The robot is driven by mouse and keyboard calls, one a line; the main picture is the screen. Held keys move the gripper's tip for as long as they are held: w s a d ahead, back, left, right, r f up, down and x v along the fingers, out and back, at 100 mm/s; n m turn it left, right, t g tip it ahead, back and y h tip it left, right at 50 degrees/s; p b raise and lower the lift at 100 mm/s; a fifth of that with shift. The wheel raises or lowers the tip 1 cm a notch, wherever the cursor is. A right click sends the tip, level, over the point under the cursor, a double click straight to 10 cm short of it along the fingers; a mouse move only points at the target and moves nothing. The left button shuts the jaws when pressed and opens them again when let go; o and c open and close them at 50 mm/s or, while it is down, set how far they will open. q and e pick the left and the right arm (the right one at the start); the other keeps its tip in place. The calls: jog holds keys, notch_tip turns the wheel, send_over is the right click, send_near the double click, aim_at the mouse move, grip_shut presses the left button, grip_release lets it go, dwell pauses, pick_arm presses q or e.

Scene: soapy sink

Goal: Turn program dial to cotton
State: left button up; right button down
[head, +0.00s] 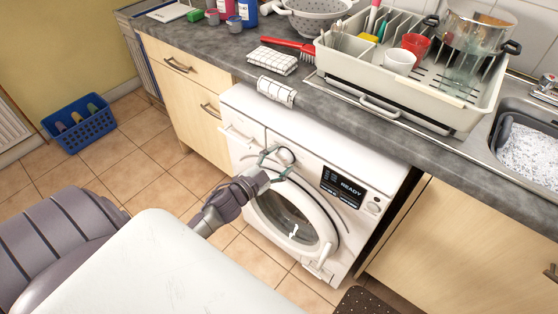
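The program dial (287,157) is a round knob on the white washing machine's (378,163) front panel, left of the display. The dark display (343,187) reads READY. My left gripper (279,161) is at the dial, with its two fingers spread apart, one on the upper left side and one on the lower right side. I cannot tell whether the fingers touch the dial. The dial's markings are too small to read. My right gripper is not in view.
The round door (297,224) is closed below the dial. A grey countertop (330,100) overhangs the machine, carrying a checked cloth (272,61), a red brush (287,43) and a dish rack (345,82). A blue basket (80,126) stands on the tiled floor, which is otherwise mostly clear at left.

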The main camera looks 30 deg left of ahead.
pick_arm(q)
jog(key=shift+o, duration=0.2)
jog(key=s+a, duration=0.1)
jog(key=s, duration=1.1)
jog(key=shift+a+r, duration=0.25)
jog(key=shift+r, duration=0.1)
jog(key=shift+f, duration=0.1)
